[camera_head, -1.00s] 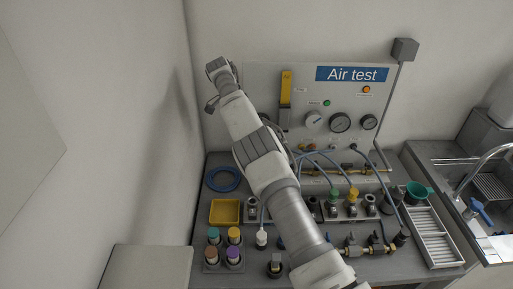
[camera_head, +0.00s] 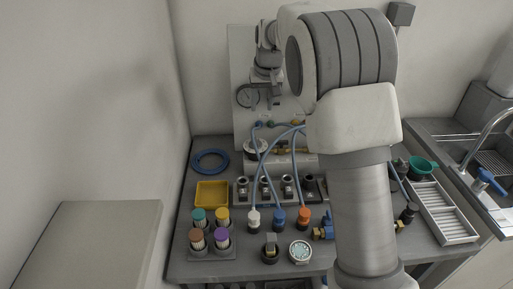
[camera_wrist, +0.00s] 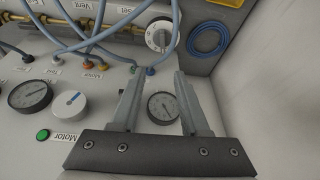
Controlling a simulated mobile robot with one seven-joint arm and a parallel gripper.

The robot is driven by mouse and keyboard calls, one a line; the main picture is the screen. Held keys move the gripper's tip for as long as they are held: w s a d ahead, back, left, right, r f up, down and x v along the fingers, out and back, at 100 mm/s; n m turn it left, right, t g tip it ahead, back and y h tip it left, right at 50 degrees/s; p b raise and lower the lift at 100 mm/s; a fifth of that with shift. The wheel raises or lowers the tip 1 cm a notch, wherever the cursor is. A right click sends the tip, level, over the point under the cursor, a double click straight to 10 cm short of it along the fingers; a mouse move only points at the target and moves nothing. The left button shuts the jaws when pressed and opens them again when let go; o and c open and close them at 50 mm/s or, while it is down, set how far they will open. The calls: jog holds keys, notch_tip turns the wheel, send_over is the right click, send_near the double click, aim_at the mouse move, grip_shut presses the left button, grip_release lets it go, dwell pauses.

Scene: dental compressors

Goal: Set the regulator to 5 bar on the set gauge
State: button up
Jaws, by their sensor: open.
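A white round regulator knob (camera_wrist: 162,35) with a dial ring sits beside a label reading "Set" at the top of the wrist view. It also shows below the panel gauge in the head view (camera_head: 256,149), partly behind hoses. A small gauge (camera_wrist: 163,107) with a dark needle appears between my fingers in the wrist view; it also shows in the head view (camera_head: 245,96). Its reading is too small to tell. My gripper (camera_wrist: 160,72) is open and empty, its fingertips short of the knob in the picture. In the head view my gripper (camera_head: 265,98) is in front of the panel.
In the wrist view, blue hoses (camera_wrist: 105,30) cross near the knob, and a larger gauge (camera_wrist: 30,95), a white selector (camera_wrist: 69,105) and a green button (camera_wrist: 43,134) are at left. On the bench are a blue hose coil (camera_head: 210,161), a yellow tray (camera_head: 211,194) and coloured fittings.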

aim_at(256, 140)
jog(key=shift+n, duration=0.8)
jog(key=x, duration=1.1)
jog(key=s+b+x, duration=0.1)
jog(key=x, duration=0.5)
jog(key=shift+a+f, duration=0.2)
jog(key=shift+f, duration=0.15)
grip_shut()
